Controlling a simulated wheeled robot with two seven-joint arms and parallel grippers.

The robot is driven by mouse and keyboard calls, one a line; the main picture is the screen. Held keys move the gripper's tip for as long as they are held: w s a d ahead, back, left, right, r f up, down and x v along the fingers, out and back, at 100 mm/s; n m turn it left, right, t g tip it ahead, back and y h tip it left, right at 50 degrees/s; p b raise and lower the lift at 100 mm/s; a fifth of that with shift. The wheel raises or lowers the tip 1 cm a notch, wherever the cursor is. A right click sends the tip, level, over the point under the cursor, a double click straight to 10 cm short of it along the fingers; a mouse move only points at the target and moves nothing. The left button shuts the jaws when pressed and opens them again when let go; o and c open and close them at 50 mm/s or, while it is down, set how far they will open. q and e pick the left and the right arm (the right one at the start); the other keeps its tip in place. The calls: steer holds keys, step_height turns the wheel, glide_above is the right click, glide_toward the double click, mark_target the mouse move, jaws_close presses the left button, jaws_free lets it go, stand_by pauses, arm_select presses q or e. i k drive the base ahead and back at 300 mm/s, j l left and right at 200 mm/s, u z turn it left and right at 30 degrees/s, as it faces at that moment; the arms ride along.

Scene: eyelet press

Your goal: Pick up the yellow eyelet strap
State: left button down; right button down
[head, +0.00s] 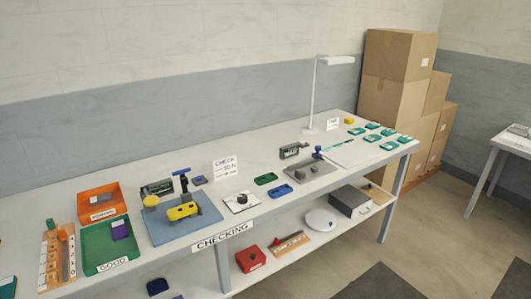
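A yellow piece with dark spots (181,212), which looks like the yellow eyelet strap, lies on the blue-grey mat (165,235) on the checking table. A rounded yellow part (150,200) is just behind it to the left, beside a dark device with a display (157,188). A blue T-handled tool (182,178) stands behind the strap. Whether the strap touches these parts is too small to tell. Neither of my grippers is in view.
An orange bin (99,195) and a green GOOD tray (92,262) are left of the mat. Green and blue straps (266,179) lie to the right. A lamp (310,95) stands at the back. A lower shelf (243,277) holds several items. Boxes (390,100) are stacked beyond the table.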

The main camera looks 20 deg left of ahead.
mark_target(185, 210)
steer(key=i+l, duration=0.2)
steer(key=i, duration=0.15)
steer(key=i+l+u, duration=0.1)
steer(key=i, duration=0.25)
steer(key=l+u, duration=0.1)
steer(key=u, duration=1.45)
